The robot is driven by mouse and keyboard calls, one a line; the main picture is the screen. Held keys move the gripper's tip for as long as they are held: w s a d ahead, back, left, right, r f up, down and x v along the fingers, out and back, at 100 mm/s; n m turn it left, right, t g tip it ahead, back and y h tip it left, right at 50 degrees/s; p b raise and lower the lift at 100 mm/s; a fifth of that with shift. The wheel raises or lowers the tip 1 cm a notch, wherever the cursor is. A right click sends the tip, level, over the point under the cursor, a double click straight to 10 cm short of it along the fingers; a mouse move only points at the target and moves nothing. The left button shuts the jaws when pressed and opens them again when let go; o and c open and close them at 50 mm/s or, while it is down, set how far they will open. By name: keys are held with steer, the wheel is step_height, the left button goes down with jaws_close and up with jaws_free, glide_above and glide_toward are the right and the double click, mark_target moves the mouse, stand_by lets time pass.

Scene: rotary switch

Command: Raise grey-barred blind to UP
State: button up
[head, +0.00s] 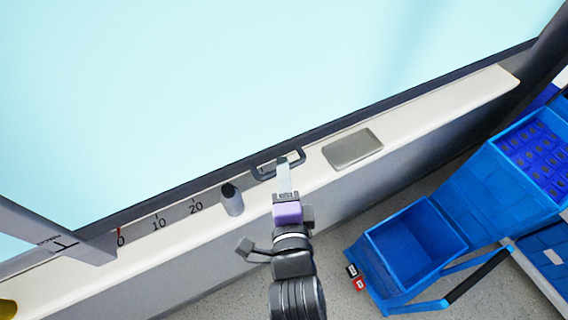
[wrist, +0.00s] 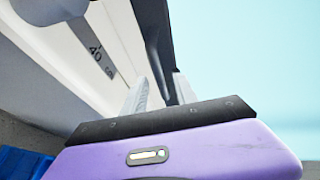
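A dark grey looped handle (head: 263,173) sits on the window-side edge of the pale sill. My gripper (head: 284,166) reaches over the sill to it, its pale fingertips at the loop. In the wrist view my gripper (wrist: 161,92) has its two fingers apart, with a dark bar (wrist: 157,45) running down between them. I cannot tell whether both fingers press on it. A grey cylinder with a dark top (head: 232,201) stands left of my gripper. A slanted grey bar (head: 45,228) crosses the lower left; its small lettering is unreadable. No UP mark is legible.
A scale (head: 158,223) reading 0, 10, 20 runs along the sill (head: 440,110). A flat grey plate (head: 352,149) lies right of the handle. Blue bins (head: 413,240) stand on the floor at right, near small black and red items (head: 357,282). The window (head: 220,80) is bright.

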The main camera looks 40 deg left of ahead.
steer(key=shift+x, duration=1.05)
jaws_close()
steer(key=shift+f, duration=0.1)
stand_by(0.6)
